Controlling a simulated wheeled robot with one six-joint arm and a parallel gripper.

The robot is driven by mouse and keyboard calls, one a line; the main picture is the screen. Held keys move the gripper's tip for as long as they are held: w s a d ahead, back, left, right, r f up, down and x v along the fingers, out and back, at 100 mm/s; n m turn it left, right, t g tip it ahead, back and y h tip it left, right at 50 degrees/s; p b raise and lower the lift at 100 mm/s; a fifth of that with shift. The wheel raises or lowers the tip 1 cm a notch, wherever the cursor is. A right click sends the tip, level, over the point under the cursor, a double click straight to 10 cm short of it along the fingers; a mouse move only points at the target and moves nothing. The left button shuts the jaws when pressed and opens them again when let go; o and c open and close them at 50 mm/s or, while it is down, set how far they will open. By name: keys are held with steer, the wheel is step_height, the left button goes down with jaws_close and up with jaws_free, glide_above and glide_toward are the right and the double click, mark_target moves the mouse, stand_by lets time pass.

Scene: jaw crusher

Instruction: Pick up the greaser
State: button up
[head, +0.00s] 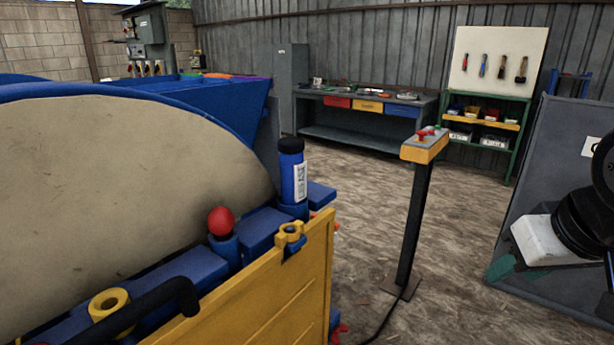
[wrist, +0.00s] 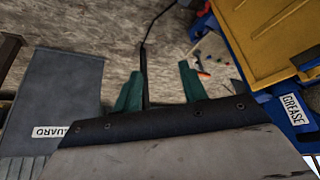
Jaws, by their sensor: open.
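The greaser (head: 293,178) is a blue cylinder with a black cap and a white GREASE label. It stands upright on the blue machine frame, near the middle of the head view. In the head view my arm is at the far right, well apart from the greaser, with a green finger partly showing.
A yellow panel (head: 270,290) and a red knob (head: 221,221) are close to the greaser. A control post (head: 413,215) stands on the floor to its right. A grey guard panel (head: 560,130) leans behind my arm. A workbench (head: 350,118) stands at the back.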

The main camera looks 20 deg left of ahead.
steer(key=w+a+r+n+t+y, duration=0.1)
steer(key=w+a+r+n+y, duration=0.1)
steer(key=w+a, duration=0.35)
steer(key=w+a+r+n+t+y, duration=0.1)
steer(key=w+a+r, duration=0.1)
steer(key=a, duration=0.6)
steer(key=n+t+y, duration=0.2)
steer(key=n+y, duration=0.1)
steer(key=y, duration=0.2)
glide_toward(297, 164)
steer(key=f+x, duration=0.1)
steer(key=x, duration=0.3)
steer(key=shift+w+a+f, duration=0.1)
steer(key=shift+w+a, duration=0.7)
steer(key=shift+a, duration=0.2)
steer(key=shift+x, duration=2.7)
steer(key=shift+w, duration=0.1)
jaws_close()
